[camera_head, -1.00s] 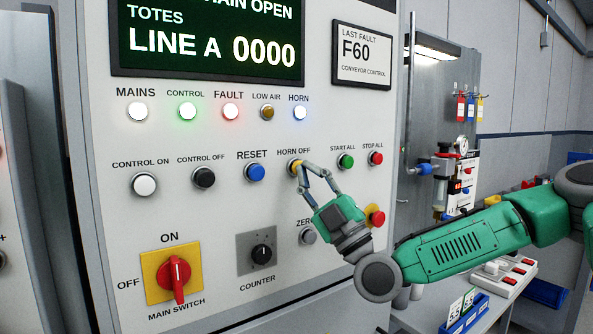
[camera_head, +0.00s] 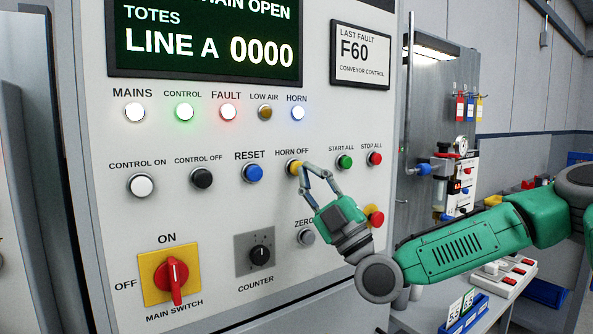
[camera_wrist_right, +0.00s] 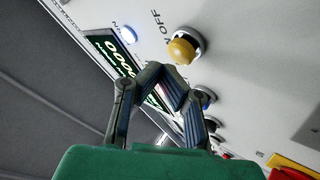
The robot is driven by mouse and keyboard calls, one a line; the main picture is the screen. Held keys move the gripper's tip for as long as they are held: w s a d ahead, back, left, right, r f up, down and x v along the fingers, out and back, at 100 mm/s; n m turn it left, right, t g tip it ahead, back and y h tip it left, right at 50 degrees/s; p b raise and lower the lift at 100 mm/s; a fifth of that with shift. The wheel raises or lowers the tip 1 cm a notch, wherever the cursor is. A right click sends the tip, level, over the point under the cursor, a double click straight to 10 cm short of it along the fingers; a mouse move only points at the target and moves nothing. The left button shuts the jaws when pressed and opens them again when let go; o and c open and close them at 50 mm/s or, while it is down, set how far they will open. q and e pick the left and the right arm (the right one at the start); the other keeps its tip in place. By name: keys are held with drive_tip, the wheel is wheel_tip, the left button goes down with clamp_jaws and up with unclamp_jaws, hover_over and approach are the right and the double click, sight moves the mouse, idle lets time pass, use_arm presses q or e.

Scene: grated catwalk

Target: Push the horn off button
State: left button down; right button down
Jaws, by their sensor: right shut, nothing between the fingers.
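The yellow HORN OFF button (camera_head: 293,167) is on the white control panel, under its label and right of the blue RESET button. My right gripper (camera_head: 304,169) is shut and empty, with its fingertips right at the button's right side. In the right wrist view the yellow button (camera_wrist_right: 183,50) shows just beyond the closed fingertips (camera_wrist_right: 166,74). I cannot tell whether they touch it or whether it is pressed in. The HORN lamp (camera_head: 298,113) above is lit bluish white. My left gripper is not in view.
Green START ALL (camera_head: 345,162) and red STOP ALL (camera_head: 375,158) buttons are to the right. A red button on yellow (camera_head: 375,216) lies behind my right gripper. The ZERO button (camera_head: 306,237), counter knob (camera_head: 260,254) and red main switch (camera_head: 173,277) are below.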

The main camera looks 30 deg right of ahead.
drive_tip(key=shift+w+d, duration=0.4)
drive_tip(key=shift+a, duration=0.25)
drive_tip(key=shift+w+d+b, duration=0.2)
drive_tip(key=shift+w+b, duration=0.05)
drive_tip(key=shift+b, duration=0.05)
drive_tip(key=shift+w+a, duration=0.1)
drive_tip(key=shift+w, duration=0.45)
idle(0.7)
drive_tip(key=shift+s, duration=0.15)
drive_tip(key=shift+s+a, duration=0.1)
drive_tip(key=shift+s, duration=1)
